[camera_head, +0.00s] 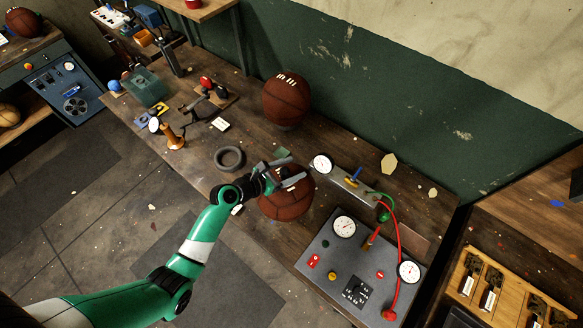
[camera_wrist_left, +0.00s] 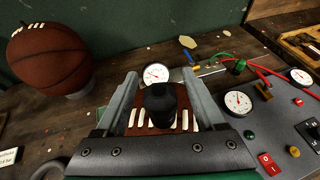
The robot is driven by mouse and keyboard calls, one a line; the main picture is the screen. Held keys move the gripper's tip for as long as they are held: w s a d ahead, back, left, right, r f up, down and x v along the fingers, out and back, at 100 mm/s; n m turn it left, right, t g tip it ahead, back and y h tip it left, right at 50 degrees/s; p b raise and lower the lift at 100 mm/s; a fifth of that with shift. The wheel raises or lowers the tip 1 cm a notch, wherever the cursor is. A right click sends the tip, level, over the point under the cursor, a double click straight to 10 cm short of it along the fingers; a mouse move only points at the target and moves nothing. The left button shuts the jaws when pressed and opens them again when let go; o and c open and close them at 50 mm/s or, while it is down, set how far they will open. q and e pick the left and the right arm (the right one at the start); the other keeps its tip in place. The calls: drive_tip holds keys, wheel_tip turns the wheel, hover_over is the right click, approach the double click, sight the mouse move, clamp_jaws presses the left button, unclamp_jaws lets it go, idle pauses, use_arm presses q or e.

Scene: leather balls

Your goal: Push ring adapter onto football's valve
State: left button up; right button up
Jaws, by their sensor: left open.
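A brown football (camera_head: 287,206) lies on the workbench below my left gripper (camera_head: 296,169). In the left wrist view, white laces on the football (camera_wrist_left: 183,120) show between and beside the fingers. My left gripper (camera_wrist_left: 160,85) is open, its two grey fingers spread above the ball. A dark knob-like piece (camera_wrist_left: 160,102) stands between the fingers in front of the laces. I cannot tell whether it is the ring adapter, or whether it touches the fingers or the valve. The valve itself is hidden. My right gripper is not in view.
A second brown ball (camera_head: 286,101) sits on a stand at the back. A black ring (camera_head: 229,157) lies left of the football. A grey gauge panel (camera_head: 335,257) with red and green hoses is at the right. Tools and small items crowd the bench's left end.

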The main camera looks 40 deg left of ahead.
use_arm(q)
drive_tip(key=shift+s, duration=0.1)
drive_tip(key=p+v, duration=0.2)
drive_tip(key=v, duration=0.9)
drive_tip(key=shift+s+p, duration=0.15)
drive_tip(key=shift+p, duration=0.2)
drive_tip(key=shift+r, duration=0.15)
